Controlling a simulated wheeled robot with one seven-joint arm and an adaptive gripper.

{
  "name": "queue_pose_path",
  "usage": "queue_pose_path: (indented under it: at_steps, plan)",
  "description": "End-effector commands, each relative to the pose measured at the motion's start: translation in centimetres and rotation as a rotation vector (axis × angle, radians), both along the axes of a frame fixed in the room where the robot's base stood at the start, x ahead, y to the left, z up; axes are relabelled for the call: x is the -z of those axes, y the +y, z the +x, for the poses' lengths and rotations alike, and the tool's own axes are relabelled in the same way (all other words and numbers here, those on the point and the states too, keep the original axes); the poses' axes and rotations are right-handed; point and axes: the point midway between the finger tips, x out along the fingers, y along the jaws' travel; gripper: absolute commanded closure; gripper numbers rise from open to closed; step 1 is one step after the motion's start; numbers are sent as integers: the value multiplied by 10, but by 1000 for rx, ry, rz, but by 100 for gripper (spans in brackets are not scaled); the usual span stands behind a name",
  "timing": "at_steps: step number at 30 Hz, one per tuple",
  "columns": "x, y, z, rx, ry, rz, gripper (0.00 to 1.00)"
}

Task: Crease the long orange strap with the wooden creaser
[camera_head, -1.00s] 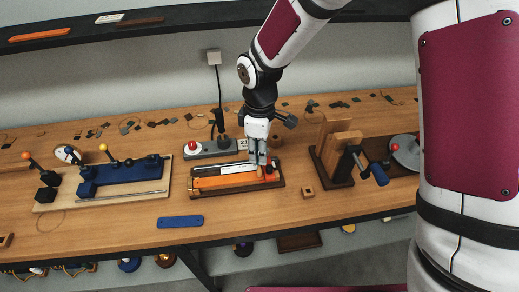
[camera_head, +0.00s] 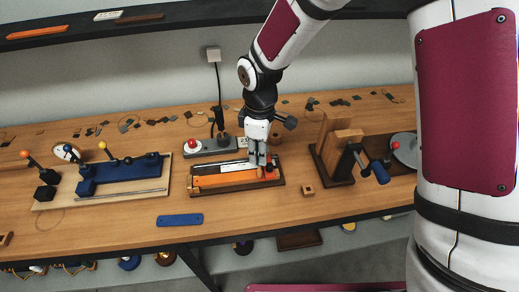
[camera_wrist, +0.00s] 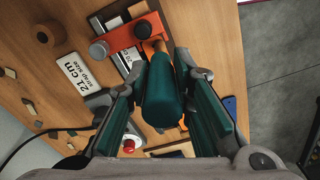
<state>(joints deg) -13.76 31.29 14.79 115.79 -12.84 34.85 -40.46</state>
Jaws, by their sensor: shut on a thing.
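My gripper (camera_head: 259,163) is low over the right end of a dark wooden board (camera_head: 240,191). The long orange strap (camera_head: 222,180) lies flat along this board, with a red-orange bracket (camera_head: 270,171) at its right end. In the wrist view my gripper (camera_wrist: 165,85) is shut on a rounded dark-teal body with a tan tip, apparently the creaser (camera_wrist: 160,100). Its tip is close to the red-orange bracket (camera_wrist: 128,37) and its dark and grey knobs. I cannot tell whether the tip touches the strap, which is mostly hidden there.
A grey switch box (camera_head: 210,147) with a red button stands behind the board. A wooden press (camera_head: 335,150) with a blue handle stands close on the right. A blue fixture (camera_head: 124,172) is at left. A blue strip (camera_head: 180,220) lies at the front edge.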

Motion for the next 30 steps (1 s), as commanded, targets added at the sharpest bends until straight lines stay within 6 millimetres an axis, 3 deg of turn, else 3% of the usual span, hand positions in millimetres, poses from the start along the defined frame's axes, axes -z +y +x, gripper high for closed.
queue_pose_path:
  at_steps: [17,30]
  plan:
    - [1,1,0,0,0,0,100]
    - [1,26,-5,-2,1,1,100]
